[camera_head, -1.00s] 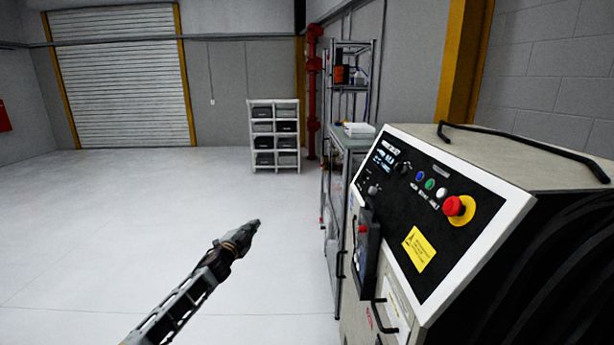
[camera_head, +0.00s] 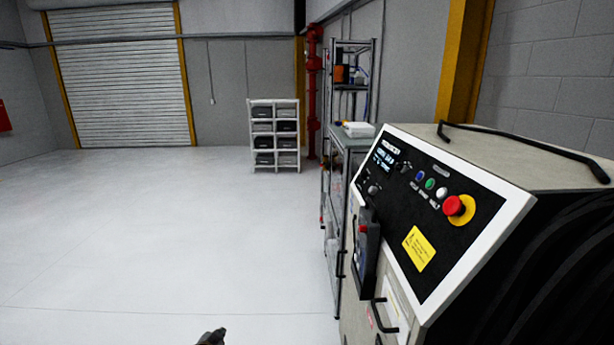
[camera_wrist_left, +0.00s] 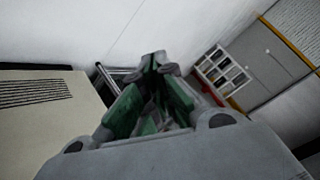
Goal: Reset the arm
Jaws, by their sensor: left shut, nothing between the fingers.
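My left gripper (camera_head: 213,337) shows only as a dark tip at the bottom edge of the head view, well left of the control cabinet and touching nothing. In the left wrist view my left gripper (camera_wrist_left: 158,62) has its fingertips together with nothing between them. The rest of my left arm is out of the head view. My right gripper is not in view.
The control cabinet (camera_head: 480,235) stands at right, with a red emergency stop button (camera_head: 454,206) and black handles. A metal rack (camera_head: 330,200) stands behind it. A white shelf with bins (camera_head: 275,158) is at the back wall. The floor (camera_head: 150,240) at left is clear.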

